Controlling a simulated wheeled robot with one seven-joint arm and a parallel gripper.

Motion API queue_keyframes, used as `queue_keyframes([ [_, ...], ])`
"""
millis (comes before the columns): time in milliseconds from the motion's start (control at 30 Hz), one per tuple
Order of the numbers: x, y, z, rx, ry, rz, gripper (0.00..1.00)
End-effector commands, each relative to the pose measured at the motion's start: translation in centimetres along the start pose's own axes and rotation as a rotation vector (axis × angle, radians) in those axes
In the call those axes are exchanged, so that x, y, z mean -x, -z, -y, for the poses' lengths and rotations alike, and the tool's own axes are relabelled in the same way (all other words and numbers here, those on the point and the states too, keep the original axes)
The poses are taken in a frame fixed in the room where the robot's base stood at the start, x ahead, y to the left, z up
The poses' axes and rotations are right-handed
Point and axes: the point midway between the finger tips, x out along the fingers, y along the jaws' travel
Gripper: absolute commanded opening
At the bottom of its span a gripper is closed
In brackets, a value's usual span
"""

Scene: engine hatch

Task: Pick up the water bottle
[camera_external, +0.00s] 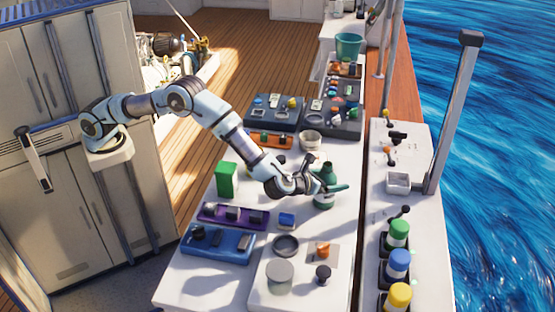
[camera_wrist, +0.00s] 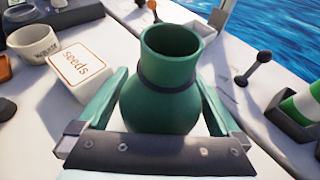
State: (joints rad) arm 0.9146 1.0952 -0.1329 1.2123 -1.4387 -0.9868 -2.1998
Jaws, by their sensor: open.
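A dark green bottle with a round body, a wide open mouth and a dark band at its neck (camera_wrist: 170,95) stands upright on the white counter. It is the likely water bottle, and it also shows in the external view (camera_external: 324,199). My gripper (camera_wrist: 165,100) is open, with one green finger on each side of the bottle's body. In the external view my gripper (camera_external: 325,187) reaches the bottle from the left. My gripper's dark front edge hides the bottle's base in the wrist view. I cannot tell whether either finger touches it.
A white box marked "seeds" (camera_wrist: 75,72) and a white cup (camera_wrist: 36,44) stand left of the bottle. Green (camera_external: 397,234), blue (camera_external: 398,264) and yellow (camera_external: 400,296) striped containers stand in holders along the right ledge. A green box (camera_external: 227,180) and trays occupy the counter's left side.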

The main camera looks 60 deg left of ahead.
Motion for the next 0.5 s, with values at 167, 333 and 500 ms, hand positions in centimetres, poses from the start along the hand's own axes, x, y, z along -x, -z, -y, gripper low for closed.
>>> queue_keyframes([
  [167, -0.01, 0.03, 0.01, 0.0, 0.0, 0.0, 1.0],
  [333, 0.0, 0.02, 0.01, 0.0, 0.0, 0.0, 0.81],
  [500, 0.01, 0.02, 0.01, 0.0, 0.0, 0.0, 0.62],
])
